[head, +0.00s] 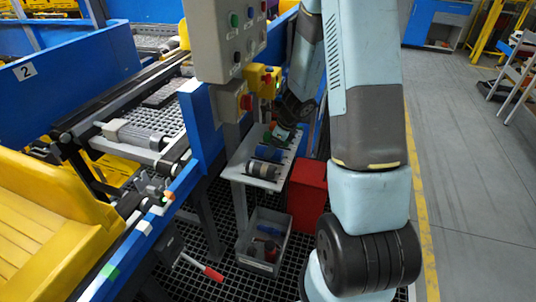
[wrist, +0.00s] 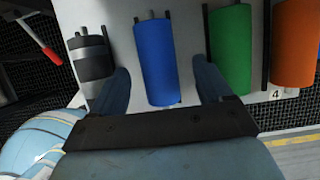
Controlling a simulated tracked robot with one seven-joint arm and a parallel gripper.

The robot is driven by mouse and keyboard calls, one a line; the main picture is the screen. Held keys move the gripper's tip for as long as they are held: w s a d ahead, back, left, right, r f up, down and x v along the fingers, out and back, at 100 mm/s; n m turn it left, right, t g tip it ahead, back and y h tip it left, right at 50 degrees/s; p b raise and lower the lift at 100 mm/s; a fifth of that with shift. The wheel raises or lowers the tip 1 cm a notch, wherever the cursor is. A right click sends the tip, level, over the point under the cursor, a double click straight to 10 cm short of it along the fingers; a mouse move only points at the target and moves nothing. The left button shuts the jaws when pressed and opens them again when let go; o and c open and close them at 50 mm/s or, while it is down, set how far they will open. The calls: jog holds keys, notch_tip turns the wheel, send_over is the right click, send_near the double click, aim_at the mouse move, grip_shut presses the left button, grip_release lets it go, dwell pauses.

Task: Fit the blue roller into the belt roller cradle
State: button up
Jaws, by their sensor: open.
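The blue roller (wrist: 155,62) lies on a light shelf, and it also shows in the head view (head: 268,153). My gripper (wrist: 161,68) is open, with one finger on each side of the blue roller's near part. No grip on the roller shows, and I cannot tell how high the fingers are above the shelf. Small grey brackets (head: 152,188) at the conveyor's near end may be the belt roller cradle, but they are too small to tell.
The shelf (head: 238,171) also holds a black-and-grey roller (wrist: 91,57), a green roller (wrist: 230,48) and an orange roller (wrist: 295,42). A grey bin (head: 246,256) and red box (head: 307,192) stand below. A control box (head: 222,40) rises beside the arm.

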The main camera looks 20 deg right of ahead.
jog(key=shift+x, duration=1.3)
jog(key=shift+c, duration=0.3)
jog(key=c, duration=1.3)
jog(key=shift+c, duration=0.2)
